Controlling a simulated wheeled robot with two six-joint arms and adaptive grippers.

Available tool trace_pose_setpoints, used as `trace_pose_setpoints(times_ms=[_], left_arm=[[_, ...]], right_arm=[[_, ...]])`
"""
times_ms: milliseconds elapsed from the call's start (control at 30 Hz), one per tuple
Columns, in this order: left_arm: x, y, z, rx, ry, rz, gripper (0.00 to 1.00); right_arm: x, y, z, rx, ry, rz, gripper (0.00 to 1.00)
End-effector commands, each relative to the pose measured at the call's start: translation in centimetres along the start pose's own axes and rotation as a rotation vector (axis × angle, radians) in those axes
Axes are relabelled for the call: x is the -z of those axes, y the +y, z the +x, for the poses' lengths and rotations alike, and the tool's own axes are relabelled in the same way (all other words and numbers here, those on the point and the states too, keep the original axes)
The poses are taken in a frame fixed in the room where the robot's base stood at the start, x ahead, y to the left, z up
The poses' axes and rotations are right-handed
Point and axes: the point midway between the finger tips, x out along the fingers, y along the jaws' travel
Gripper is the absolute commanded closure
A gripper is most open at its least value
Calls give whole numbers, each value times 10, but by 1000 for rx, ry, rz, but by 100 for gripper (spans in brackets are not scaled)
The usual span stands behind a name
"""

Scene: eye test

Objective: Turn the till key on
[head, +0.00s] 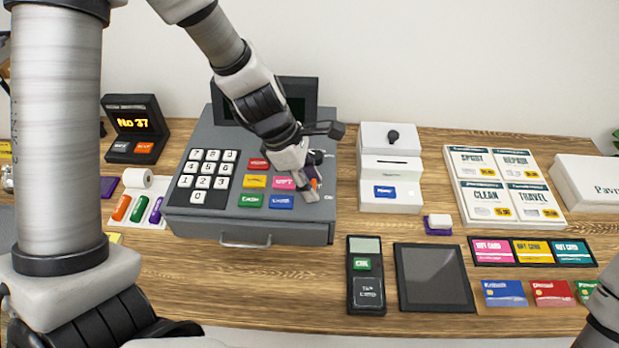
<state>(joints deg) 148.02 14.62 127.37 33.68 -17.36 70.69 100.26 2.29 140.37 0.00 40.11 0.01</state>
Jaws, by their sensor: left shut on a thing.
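The grey till (185,210) stands on the wooden counter, with a dark screen at its back, white number keys and several coloured buttons. My left gripper (310,182) reaches down over the right part of the till's top, beside the coloured buttons. It is shut on the till key, which its fingers mostly hide. A small orange spot (315,183) shows at the fingertips; I cannot tell whether it belongs to the key or to the lock. The key's turn position cannot be made out. My right gripper is not in view.
A white printer (390,195) stands right of the till, with a card terminal (366,290) and a dark tablet (432,278) in front. A sign reading No 37 (134,124) is at left. Cards and a price board (451,175) lie at right.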

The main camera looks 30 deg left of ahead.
Motion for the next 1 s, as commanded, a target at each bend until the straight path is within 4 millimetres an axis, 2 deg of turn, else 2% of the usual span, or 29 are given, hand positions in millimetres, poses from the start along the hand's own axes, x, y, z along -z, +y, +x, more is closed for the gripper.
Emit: trace_pose_setpoints(times_ms=[500,1000], left_arm=[[-1,0,-2,170,1,386,97],[-2,2,0,351,0,826,97]], right_arm=[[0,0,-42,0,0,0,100],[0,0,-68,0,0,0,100]])
